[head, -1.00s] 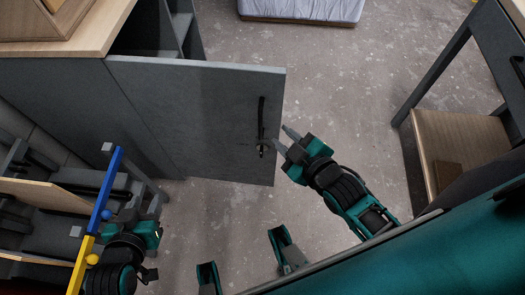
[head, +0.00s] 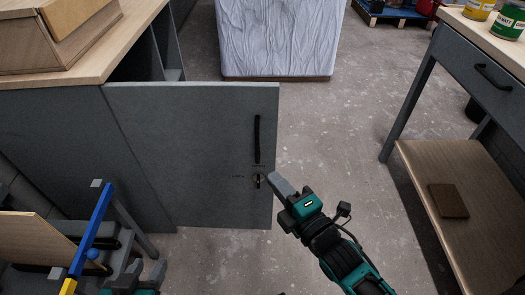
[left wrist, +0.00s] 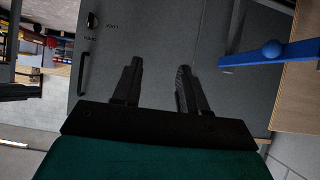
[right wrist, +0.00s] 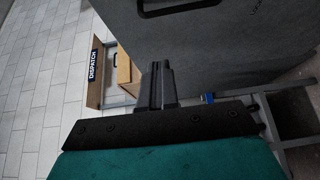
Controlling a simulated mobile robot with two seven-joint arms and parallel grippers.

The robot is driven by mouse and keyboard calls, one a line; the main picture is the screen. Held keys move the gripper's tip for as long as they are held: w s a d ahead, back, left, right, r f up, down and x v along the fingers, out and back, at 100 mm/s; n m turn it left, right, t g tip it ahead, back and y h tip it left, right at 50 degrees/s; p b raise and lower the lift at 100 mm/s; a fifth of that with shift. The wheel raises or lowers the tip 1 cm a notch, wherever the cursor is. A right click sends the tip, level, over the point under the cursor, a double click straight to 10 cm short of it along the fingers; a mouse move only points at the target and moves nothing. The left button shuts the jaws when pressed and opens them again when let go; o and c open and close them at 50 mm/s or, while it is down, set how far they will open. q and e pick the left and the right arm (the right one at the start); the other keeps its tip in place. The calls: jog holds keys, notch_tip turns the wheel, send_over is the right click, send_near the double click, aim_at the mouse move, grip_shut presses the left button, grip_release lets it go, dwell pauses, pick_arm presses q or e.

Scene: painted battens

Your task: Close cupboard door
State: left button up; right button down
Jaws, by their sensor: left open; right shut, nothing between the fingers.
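The grey cupboard door (head: 190,150) stands open, with the cupboard's dark inside showing behind its top edge. It carries a black upright handle (head: 257,140) and a small lock or key (head: 257,181) below it. My right gripper (head: 273,180) is shut and empty at the door's free edge, beside the lock; whether it touches is unclear. In the right wrist view its closed fingers (right wrist: 157,75) stand before the door (right wrist: 235,50). My left gripper (head: 146,267) is low at the left; its open, empty fingers (left wrist: 158,75) face the door (left wrist: 150,35) in the left wrist view.
The cupboard's wooden top (head: 90,65) is at upper left. A bench (head: 435,80) with a lower shelf stands right. Concrete floor (head: 330,135) is clear between.

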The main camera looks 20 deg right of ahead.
pick_arm(q)
jog(key=shift+w+d+f+b, duration=0.15)
jog(key=shift+d+f+b, duration=0.5)
jog(key=shift+b, duration=0.9)
pick_arm(e)
jog(key=w, duration=1.2)
pick_arm(q)
jog(key=shift+a+f, duration=0.1)
